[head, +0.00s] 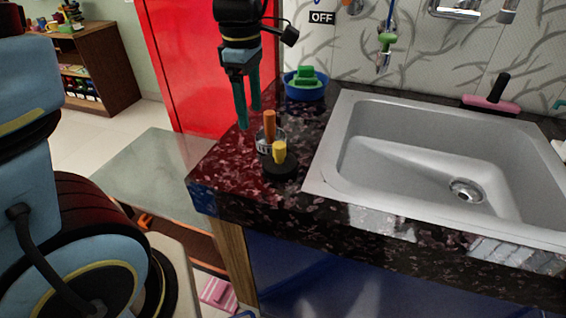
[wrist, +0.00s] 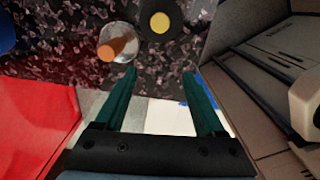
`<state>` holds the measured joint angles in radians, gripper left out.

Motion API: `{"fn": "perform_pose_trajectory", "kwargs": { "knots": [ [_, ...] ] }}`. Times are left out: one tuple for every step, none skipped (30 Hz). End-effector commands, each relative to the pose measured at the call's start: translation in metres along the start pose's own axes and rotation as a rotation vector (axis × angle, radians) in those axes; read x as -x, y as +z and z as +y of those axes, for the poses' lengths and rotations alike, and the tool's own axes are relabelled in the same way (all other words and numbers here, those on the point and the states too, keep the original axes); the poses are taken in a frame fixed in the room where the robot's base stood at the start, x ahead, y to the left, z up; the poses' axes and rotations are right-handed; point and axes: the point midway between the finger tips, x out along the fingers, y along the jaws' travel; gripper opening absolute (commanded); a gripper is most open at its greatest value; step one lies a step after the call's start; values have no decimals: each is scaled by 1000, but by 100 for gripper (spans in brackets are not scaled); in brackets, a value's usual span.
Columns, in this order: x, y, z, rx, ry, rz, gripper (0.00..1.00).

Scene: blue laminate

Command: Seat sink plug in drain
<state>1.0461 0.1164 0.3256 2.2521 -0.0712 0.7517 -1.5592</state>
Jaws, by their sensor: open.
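The sink plug, a black disc with a yellow knob (head: 280,167), stands upright on the dark speckled counter, left of the sink. It also shows at the top of the wrist view (wrist: 174,30). The drain (head: 466,190) is a round metal opening in the floor of the grey sink (head: 400,150), and it looks uncovered. My gripper (head: 248,118) is open and empty, its two teal fingers pointing down above the counter's left end, up and left of the plug in the head view. In the wrist view its fingertips (wrist: 161,73) are apart, with the plug beyond them.
A metallic round piece with an orange handle (head: 269,122) stands close behind the plug. A blue bowl with a green item (head: 304,89) is at the back. A pink-headed tool with a black handle (head: 490,104) lies on the sink's back rim. Counter (head: 215,168) is clear at the left.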

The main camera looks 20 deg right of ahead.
Motion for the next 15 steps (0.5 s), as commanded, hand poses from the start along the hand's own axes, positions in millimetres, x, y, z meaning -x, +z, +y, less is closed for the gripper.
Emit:
{"fn": "perform_pose_trajectory", "kwargs": {
  "knots": [
    [2,18,3,41,-6,1,72],
    [4,25,4,72,-8,2,72],
    [5,34,4,109,-12,4,72],
    [6,40,5,134,-15,5,72],
    [8,46,5,155,-16,6,72],
    [9,51,6,179,-18,7,72],
    [9,55,6,194,-19,7,72],
    [10,57,5,207,-21,8,72],
    [10,60,5,219,-22,9,72],
    [8,61,5,226,-23,10,72],
    [6,61,5,231,-24,10,72],
    [1,61,5,234,-25,11,72],
    [-3,61,5,236,-27,11,72],
    [-8,61,5,236,-27,11,72],
    [-15,61,4,235,-27,12,72]
  ]
}}
